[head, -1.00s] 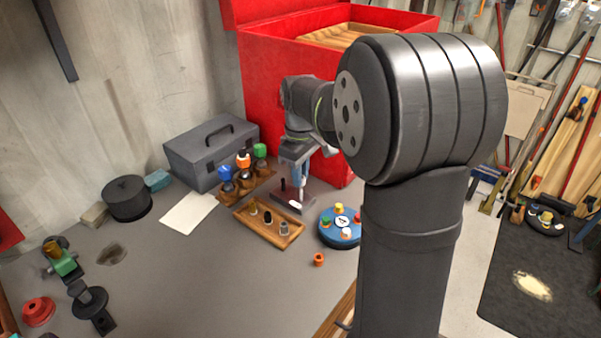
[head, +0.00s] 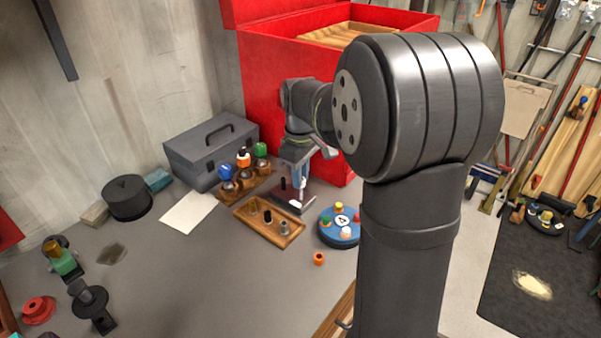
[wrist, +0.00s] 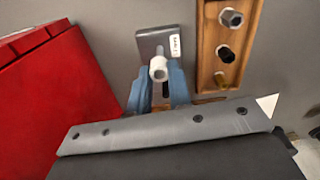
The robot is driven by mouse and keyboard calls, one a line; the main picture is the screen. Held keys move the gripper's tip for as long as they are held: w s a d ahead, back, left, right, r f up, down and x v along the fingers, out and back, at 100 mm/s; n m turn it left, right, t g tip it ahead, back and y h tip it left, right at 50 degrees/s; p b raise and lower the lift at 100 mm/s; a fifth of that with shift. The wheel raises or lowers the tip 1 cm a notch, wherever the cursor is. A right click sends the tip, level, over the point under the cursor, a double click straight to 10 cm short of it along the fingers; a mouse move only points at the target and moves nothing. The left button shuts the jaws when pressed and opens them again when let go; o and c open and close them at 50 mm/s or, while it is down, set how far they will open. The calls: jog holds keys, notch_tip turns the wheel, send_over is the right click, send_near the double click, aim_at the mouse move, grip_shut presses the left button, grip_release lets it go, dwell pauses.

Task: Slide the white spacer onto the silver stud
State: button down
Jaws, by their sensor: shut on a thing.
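My gripper (wrist: 160,86) is shut on the white spacer (wrist: 158,65), a small tube between its blue-grey fingertips. In the wrist view the spacer's round end with a grey centre faces the camera. It overlaps a grey plate (wrist: 151,43) with a white label; whether it touches the plate cannot be told. In the head view my gripper (head: 301,186) is over this plate (head: 317,194), beside a dark upright post (head: 283,184). I cannot make out the silver stud on the plate; the spacer and fingers hide part of it.
A wooden tray (head: 249,223) with brass, black and silver pieces lies in front of the plate. A blue round base (head: 333,235) with coloured knobs stands at its right. A red box (head: 262,90) rises close behind. A rack of coloured-top pieces (head: 243,185) stands left.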

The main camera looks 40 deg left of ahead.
jog(key=shift+f, duration=1.75)
jog(key=c, duration=1.3)
grip_release()
jog(key=shift+o, duration=0.2)
jog(key=shift+r, duration=3.55)
jog(key=shift+f, duration=0.15)
jog(key=shift+f, duration=3.3)
